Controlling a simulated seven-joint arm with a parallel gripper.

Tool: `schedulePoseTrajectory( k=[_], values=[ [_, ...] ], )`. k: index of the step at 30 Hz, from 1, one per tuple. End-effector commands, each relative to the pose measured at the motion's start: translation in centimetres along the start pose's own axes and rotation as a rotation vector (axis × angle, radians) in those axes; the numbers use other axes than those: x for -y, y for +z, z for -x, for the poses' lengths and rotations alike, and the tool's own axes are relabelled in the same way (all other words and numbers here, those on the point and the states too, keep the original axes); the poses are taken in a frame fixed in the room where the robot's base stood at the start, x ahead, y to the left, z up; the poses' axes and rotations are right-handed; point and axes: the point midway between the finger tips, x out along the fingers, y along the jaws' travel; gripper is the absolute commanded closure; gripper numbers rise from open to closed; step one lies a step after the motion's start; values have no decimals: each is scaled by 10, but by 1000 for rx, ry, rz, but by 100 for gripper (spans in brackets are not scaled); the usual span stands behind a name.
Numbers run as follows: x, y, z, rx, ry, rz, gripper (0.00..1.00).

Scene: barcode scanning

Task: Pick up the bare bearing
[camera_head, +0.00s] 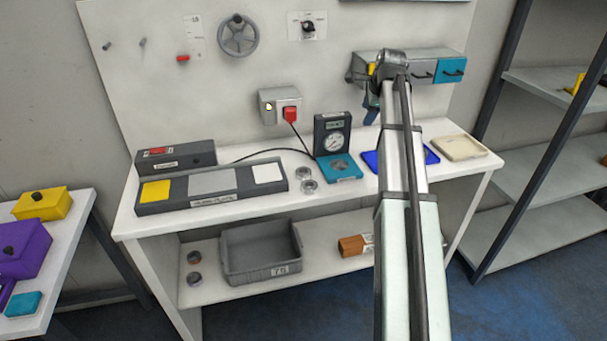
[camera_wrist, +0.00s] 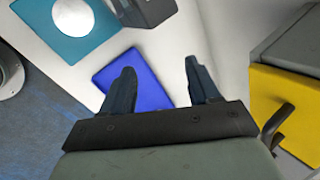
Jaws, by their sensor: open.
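Two silver ring-shaped bearings, a rear one (camera_head: 303,173) and a front one (camera_head: 309,187), lie on the white bench left of the dial gauge. Two more ring-like parts (camera_head: 194,257) (camera_head: 194,279) sit on the lower shelf, with reddish or purple tints. I cannot tell for certain which is the bare bearing. My gripper (camera_wrist: 160,70) is open and empty, its dark fingers above the bench around a blue mat (camera_wrist: 135,82). In the head view the arm partly hides it.
The dial gauge (camera_head: 332,135) has a teal base (camera_head: 345,176) and stands between the bearings and my arm. A grey tray with coloured pads (camera_head: 212,183) lies left of the bearings. A drawer unit (camera_head: 425,68) is on the wall. A grey bin (camera_head: 262,254) stands below.

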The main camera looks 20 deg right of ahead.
Motion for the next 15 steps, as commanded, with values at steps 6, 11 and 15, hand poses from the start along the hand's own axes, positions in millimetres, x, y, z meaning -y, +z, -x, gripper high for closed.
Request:
schedulePoseTrajectory(
  k=[6,11,15],
  values=[
    [-22,103,13,46,128,-26,39],
    [-44,162,23,47,227,-30,39],
    [-70,182,14,-11,348,50,39]
  ],
)
